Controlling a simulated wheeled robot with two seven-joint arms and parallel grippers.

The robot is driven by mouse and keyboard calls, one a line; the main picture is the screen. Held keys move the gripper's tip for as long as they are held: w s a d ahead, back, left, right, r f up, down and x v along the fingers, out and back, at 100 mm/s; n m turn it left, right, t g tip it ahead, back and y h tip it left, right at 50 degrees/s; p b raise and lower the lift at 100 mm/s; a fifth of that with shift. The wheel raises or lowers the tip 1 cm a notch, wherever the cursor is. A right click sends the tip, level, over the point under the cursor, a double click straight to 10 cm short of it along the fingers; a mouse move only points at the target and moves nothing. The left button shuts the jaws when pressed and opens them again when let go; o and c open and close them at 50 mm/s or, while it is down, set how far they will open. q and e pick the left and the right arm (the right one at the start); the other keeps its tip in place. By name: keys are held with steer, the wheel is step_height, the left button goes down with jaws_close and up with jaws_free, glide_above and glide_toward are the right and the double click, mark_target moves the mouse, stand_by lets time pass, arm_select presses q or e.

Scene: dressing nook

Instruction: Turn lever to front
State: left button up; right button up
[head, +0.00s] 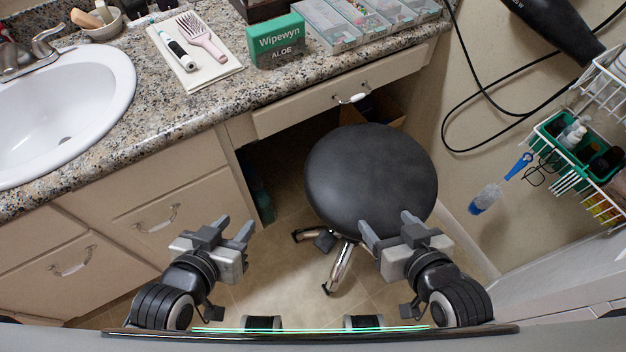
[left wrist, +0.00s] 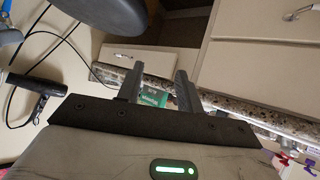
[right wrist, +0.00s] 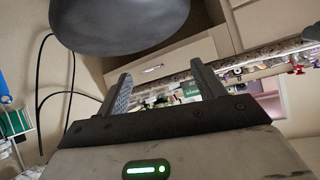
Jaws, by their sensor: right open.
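A chrome faucet lever (head: 46,37) stands at the upper left, behind the white sink (head: 75,95). Its handle slants up toward the right, beside the spout. Both wrist views leave the lever out. My left gripper (head: 236,226) is open and empty, low in front of the vanity drawers and well away from the faucet. In the left wrist view (left wrist: 160,75) its fingers are apart with nothing between them. My right gripper (head: 385,223) is open and empty in front of the black stool. Its fingers also show apart in the right wrist view (right wrist: 160,78).
The black round stool (head: 370,175) stands in the knee space. The granite counter (head: 160,110) holds a towel (head: 215,70) with brushes, a green box (head: 276,42) and clear organizers (head: 330,28). A hair dryer (head: 555,25) with its cord and a wire rack (head: 590,100) are at the right.

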steer(key=o, duration=0.3)
steer(key=d+f+n+t+h+b, duration=0.2)
steer(key=d+f+n+t+b, duration=0.35)
steer(key=d+f+b, duration=0.7)
steer(key=n+y+b, duration=0.7)
steer(key=n+b, duration=0.9)
steer(key=b, duration=0.2)
glide_toward(396, 224)
steer(key=s+d+f, duration=0.3)
steer(key=s, duration=0.1)
steer(key=x, duration=1)
steer(key=b+x, duration=0.1)
steer(key=x, duration=0.4)
steer(key=shift+w+d+f, duration=0.1)
steer(key=shift+w+f, duration=0.1)
steer(key=shift+w, duration=0.3)
arm_select(q)
steer(key=w+d+f+t+h, duration=0.3)
steer(key=d+f+t+h, duration=0.1)
steer(key=d+f+h, duration=0.2)
step_height(396, 224, down, 3)
steer(key=shift+w+d+r+n, duration=0.2)
steer(key=shift+d+n, duration=0.2)
steer(key=shift+d, duration=0.15)
